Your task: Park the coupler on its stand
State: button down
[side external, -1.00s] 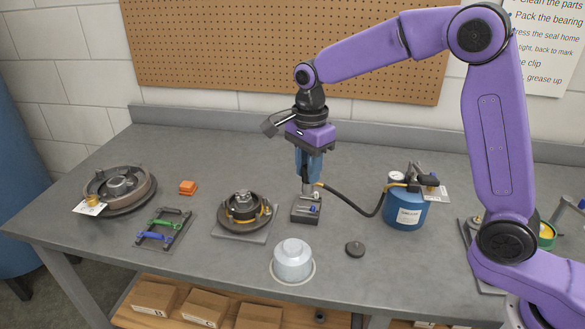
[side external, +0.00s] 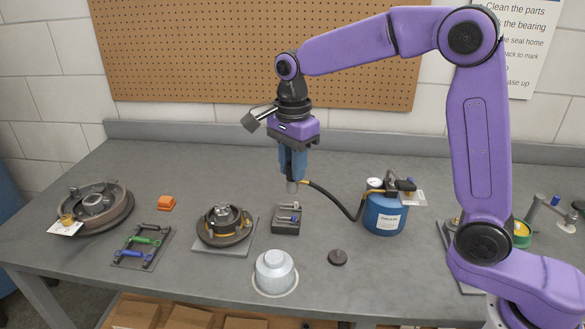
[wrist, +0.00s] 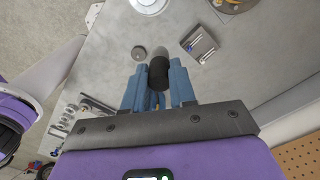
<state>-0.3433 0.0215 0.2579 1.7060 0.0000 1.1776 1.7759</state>
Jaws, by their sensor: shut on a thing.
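My gripper (side external: 293,172) has blue fingers and is shut on the coupler (side external: 292,187), whose short grey end points down below the fingers. In the wrist view, the coupler (wrist: 159,73) shows as a dark cylinder between the fingers (wrist: 160,88). A black hose runs from it to the blue grease pump (side external: 384,213). A small dark block that looks like the stand (side external: 286,227) sits on the bench below, with small metal fittings on top. The coupler appears above the block, apart from it. The block also shows in the wrist view (wrist: 191,45), ahead and right of the coupler.
A hub on a plate (side external: 224,224) stands left of the block. A silver cap (side external: 275,270) and a dark disc (side external: 337,257) lie in front. A pegboard (side external: 260,50) hangs behind.

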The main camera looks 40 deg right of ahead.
dwell(0.3)
jog(key=shift+s+d+f, duration=1.2)
jog(key=shift+d+f, duration=0.25)
jog(key=shift+f, duration=1.5)
jog(key=shift+s+d+f, duration=1.15)
jog(key=shift+d+f, duration=0.3)
jog(key=shift+f, duration=1.55)
jog(key=shift+s+d+f, duration=1.2)
jog(key=shift+d+f, duration=0.25)
jog(key=shift+f, duration=1.5)
jog(key=shift+f, duration=0.9)
jog(key=shift+c, duration=2.2)
grip_release()
